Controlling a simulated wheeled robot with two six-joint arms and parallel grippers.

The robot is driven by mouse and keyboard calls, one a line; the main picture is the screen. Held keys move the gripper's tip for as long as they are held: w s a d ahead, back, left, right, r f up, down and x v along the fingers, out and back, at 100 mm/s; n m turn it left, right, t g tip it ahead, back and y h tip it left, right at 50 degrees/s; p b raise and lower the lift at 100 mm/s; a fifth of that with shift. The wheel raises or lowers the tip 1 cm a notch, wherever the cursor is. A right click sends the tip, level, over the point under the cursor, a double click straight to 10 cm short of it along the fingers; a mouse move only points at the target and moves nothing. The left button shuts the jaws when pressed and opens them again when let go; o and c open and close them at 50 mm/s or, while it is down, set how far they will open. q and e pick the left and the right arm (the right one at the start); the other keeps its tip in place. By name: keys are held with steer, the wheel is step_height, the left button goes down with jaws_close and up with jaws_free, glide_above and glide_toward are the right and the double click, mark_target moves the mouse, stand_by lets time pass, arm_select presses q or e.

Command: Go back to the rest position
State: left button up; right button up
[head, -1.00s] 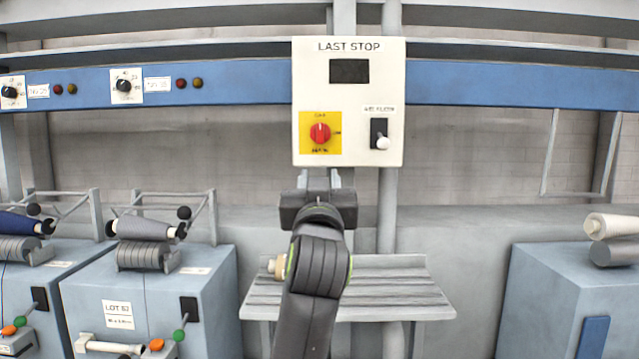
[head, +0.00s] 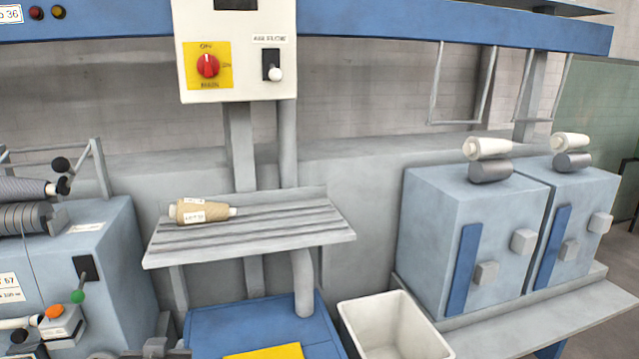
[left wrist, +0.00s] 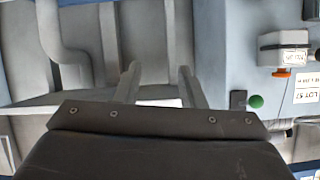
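The control panel (head: 236,85) with a red rotary switch (head: 208,66) on a yellow plate and a white-knobbed air flow lever (head: 275,73) is at the top of the head view, its upper part cut off. The lever's knob is low in its slot. Neither gripper can be made out in the head view. In the left wrist view my left gripper (left wrist: 158,80) has its two fingers apart, with no object visibly gripped between them. Grey-blue machine surfaces lie beyond it. My right gripper is not in view.
A tan yarn cone (head: 203,211) lies on the ribbed grey shelf (head: 290,232) below the panel. Blue-grey machine boxes (head: 455,220) with pale cones stand at right. A white bin (head: 352,325) stands at the bottom. A spindle machine (head: 95,240) is at left.

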arm_select(q)
steer(key=s+a+f+g+h, duration=0.1)
steer(key=s+f+g, duration=0.2)
steer(key=s+f, duration=0.5)
steer(key=s+f+m+g, duration=0.1)
steer(key=s+f+g, duration=0.25)
steer(key=s, duration=0.95)
steer(key=s+a+f+g+h, duration=0.1)
steer(key=s+f+g, duration=0.1)
steer(key=s+f, duration=0.6)
step_height(320, 180, down, 19)
steer(key=s+a+g+p, duration=0.1)
steer(key=s+a+p, duration=0.1)
steer(key=p, duration=0.3)
steer(key=s+d+f+g+h+p, duration=0.1)
steer(key=s+f+p, duration=0.2)
steer(key=s+f, duration=0.8)
steer(key=s, duration=0.3)
steer(key=shift+s+d+p, duration=0.3)
steer(key=shift+d+p, duration=0.05)
steer(key=shift+p, duration=0.05)
steer(key=shift+g, duration=0.25)
